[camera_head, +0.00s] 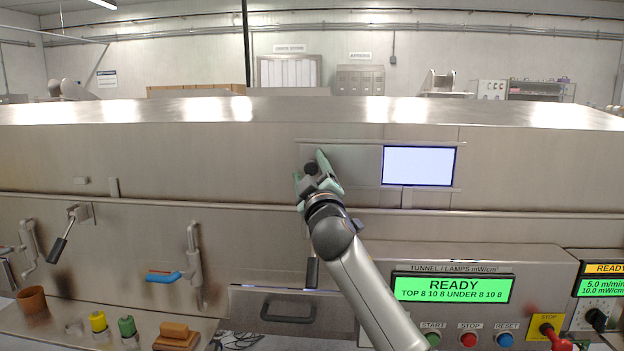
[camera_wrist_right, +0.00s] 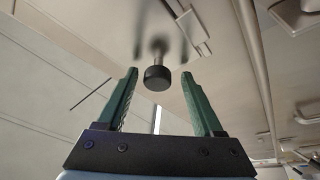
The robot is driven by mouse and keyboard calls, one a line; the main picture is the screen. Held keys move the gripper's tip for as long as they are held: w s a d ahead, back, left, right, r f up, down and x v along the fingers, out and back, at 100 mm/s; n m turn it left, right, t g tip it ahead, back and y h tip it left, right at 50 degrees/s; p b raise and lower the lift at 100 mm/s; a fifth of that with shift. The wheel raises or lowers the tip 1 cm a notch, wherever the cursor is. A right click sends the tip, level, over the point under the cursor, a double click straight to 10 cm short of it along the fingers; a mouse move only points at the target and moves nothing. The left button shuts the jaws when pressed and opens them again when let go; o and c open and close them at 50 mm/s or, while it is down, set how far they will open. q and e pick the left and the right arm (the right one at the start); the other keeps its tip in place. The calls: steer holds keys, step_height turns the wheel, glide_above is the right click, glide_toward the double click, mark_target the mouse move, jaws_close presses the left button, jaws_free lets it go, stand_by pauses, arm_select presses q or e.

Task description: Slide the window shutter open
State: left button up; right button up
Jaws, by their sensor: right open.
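A bright white window (camera_head: 419,166) with a blue edge shows in the front of the long steel tunnel housing. A plain steel shutter plate (camera_head: 362,162) sits left of the window between two horizontal rails, and the window's face is uncovered. My right gripper (camera_head: 311,169) is in front of the plate's left part and hides some of it. In the right wrist view its two green fingers (camera_wrist_right: 163,95) are apart, with a dark round knob (camera_wrist_right: 157,78) on a short stem between their tips. I cannot tell whether they touch it. My left gripper is not in view.
A control panel with a green READY display (camera_head: 453,289) and several buttons stands below right. A drawer handle (camera_head: 288,311), lever handles (camera_head: 193,268) and small coloured pieces (camera_head: 126,326) are at lower left. A long ledge (camera_head: 230,206) runs below the shutter.

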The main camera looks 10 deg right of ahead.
steer(key=b+v, duration=0.2)
steer(key=v, duration=1)
steer(key=shift+s, duration=0.25)
